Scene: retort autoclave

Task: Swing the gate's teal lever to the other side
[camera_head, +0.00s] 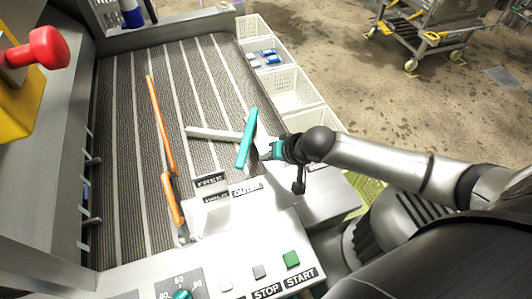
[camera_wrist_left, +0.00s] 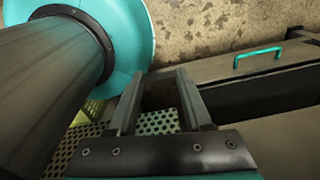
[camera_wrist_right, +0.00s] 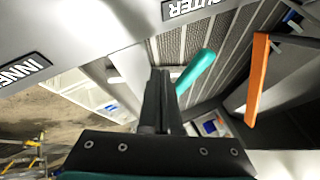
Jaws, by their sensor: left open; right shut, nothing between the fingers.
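The teal lever (camera_head: 247,140) stands over the right side of the belt, leaning to the upper right. The white gate bar (camera_head: 210,134) reaches left from beside it across the belt. My right gripper (camera_head: 266,149) is just right of the lever, shut and empty. In the right wrist view its closed fingers (camera_wrist_right: 158,85) are left of the lever (camera_wrist_right: 196,72); I cannot tell whether they touch it. The "OUTER" label (camera_wrist_right: 195,6) and "INNER" label (camera_wrist_right: 20,73) show there. My left gripper (camera_wrist_left: 157,92) shows only in its wrist view, open and empty.
A panel with a green START button (camera_head: 291,259) is in front. White crates (camera_head: 290,88) line the belt's right side. A red knob (camera_head: 47,48) is upper left.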

